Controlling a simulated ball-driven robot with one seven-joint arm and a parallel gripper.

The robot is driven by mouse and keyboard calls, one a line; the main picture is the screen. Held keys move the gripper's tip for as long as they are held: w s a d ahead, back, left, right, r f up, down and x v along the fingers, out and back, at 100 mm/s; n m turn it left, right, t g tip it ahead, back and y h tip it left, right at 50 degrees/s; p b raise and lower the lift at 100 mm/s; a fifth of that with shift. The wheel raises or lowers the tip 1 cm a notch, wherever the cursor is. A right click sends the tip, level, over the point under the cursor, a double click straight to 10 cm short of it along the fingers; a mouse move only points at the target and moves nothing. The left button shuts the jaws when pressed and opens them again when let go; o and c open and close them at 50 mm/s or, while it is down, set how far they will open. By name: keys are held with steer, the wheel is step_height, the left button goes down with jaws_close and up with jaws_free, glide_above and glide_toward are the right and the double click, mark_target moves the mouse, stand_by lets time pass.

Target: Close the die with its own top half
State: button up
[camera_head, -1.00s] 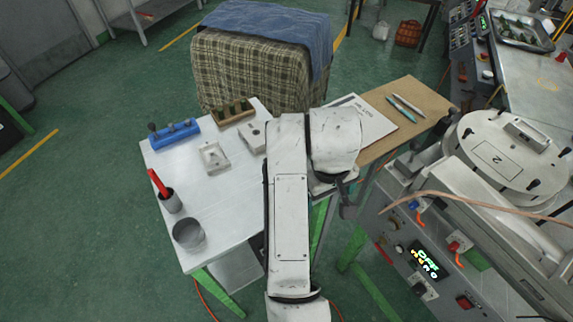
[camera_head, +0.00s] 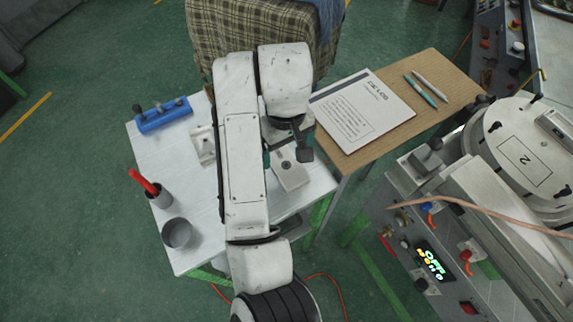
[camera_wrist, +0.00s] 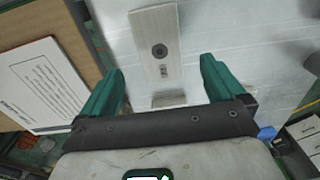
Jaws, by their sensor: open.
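A pale flat die half (camera_head: 290,172) with a dark round hole lies on the white table. The wrist view shows this plate (camera_wrist: 157,28) with its hole and a small, unreadable mark below. My gripper (camera_head: 287,147) is open above it; in the wrist view its green fingers (camera_wrist: 163,80) stand apart on either side of the plate's near end, with no visible grip. A hollowed die half (camera_head: 202,147) lies left of my arm, partly hidden by it. A similar pale block with a hole, seen earlier at the back, is hidden now.
A printed sheet (camera_head: 362,108) and two pens lie on the brown board. The machine (camera_head: 440,225) stands at right.

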mark_target(286, 165)
steer(key=shift+f+b, duration=0.55)
steer(key=shift+f, duration=0.75)
step_height(286, 165, down, 4)
steer(key=shift+f, duration=0.1)
steer(key=c, duration=1.3)
steer(key=shift+c, duration=0.2)
